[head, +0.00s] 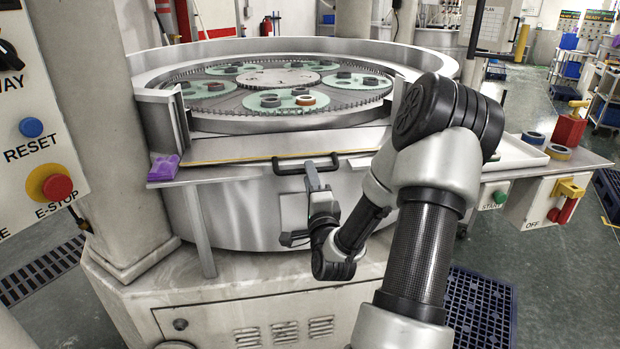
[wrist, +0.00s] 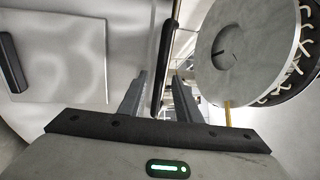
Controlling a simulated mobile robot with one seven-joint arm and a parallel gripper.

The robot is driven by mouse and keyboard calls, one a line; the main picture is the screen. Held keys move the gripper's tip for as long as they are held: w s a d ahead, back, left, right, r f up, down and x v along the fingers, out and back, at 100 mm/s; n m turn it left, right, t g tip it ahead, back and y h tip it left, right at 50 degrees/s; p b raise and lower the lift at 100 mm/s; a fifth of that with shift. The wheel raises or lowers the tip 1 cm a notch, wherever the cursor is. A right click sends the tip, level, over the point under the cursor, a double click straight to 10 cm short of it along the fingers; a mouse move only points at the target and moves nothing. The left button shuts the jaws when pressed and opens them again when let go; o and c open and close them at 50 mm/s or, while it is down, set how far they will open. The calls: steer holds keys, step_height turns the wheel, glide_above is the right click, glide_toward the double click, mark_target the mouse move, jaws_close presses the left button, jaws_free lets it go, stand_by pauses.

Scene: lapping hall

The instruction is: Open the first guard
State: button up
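The guard (head: 232,148) is a pale metal panel with a yellow strip along the front rim of the round lapping machine. Its black bar handle (head: 290,167) projects at the front edge. My gripper (head: 318,170) is at the right part of this handle, reaching up from below. In the wrist view the handle (wrist: 164,62) runs between my two fingers (wrist: 160,80), with a visible gap beside it, so the gripper looks open around it. Contact with the bar cannot be made out. My arm hides the right part of the guard.
Geared carriers (head: 284,101) with rings lie on the machine's plate. A purple object (head: 163,166) sits at the ledge's left end. A side shelf (head: 575,166) with rings and a red block (head: 569,131) is at right. A control panel (head: 38,140) stands close at left.

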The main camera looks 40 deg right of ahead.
steer(key=shift+w+d, duration=0.1)
steer(key=shift+w, duration=0.05)
steer(key=shift+c, duration=0.5)
jaws_close()
steer(key=shift+r, duration=0.15)
